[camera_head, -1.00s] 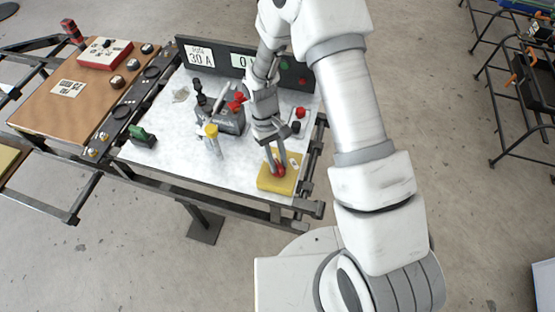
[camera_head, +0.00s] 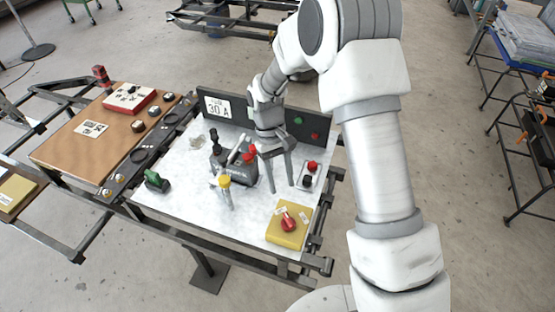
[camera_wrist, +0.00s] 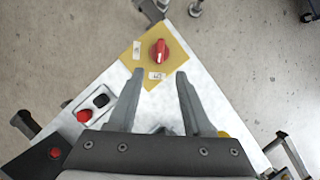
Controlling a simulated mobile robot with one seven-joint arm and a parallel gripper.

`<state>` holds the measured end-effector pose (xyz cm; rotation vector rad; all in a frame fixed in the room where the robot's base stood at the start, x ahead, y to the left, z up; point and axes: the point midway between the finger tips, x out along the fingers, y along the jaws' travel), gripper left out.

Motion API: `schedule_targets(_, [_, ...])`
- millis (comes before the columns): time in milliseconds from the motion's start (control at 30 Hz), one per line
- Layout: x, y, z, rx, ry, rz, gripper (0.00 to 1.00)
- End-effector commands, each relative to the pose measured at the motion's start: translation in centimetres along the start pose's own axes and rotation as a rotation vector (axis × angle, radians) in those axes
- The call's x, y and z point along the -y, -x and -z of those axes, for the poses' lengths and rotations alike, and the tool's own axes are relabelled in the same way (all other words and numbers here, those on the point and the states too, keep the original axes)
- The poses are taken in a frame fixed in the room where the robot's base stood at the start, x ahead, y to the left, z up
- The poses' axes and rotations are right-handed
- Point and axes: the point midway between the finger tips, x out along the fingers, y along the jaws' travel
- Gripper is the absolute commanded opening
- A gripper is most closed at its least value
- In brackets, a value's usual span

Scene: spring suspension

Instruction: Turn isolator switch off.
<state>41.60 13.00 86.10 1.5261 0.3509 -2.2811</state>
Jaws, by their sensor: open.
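The isolator switch is a yellow box (camera_head: 284,236) with a red rotary knob (camera_head: 289,223) at the near right corner of the white panel. In the wrist view the knob (camera_wrist: 159,52) sits on its yellow plate (camera_wrist: 149,84) with two small white labels. The knob's white mark appears to point toward the label nearer my gripper; the lettering is too small to read surely. My gripper (camera_head: 282,187) is open and empty, above the panel behind the yellow box. In the wrist view its fingers (camera_wrist: 158,76) are apart and clear of the knob.
A small plate with red and black buttons (camera_head: 309,174) is right of my gripper. A grey device with levers (camera_head: 240,167) and a yellow-capped part (camera_head: 225,181) stand to the left. A dark upright panel (camera_head: 262,118) lines the back. A brown board (camera_head: 75,157) lies further left.

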Motion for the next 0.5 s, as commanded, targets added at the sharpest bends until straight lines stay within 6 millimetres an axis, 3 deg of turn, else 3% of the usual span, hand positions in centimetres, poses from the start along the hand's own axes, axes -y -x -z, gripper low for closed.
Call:
schedule_targets(33, [0.0, 1.4, 0.1, -0.004, 0.000, -0.001, 0.50])
schedule_targets(200, [0.0, 4.2, 0.1, -0.002, 0.001, -0.001, 0.50])
schedule_targets(500, [0.0, 5.8, 0.0, 0.001, 0.001, -0.001, 0.50])
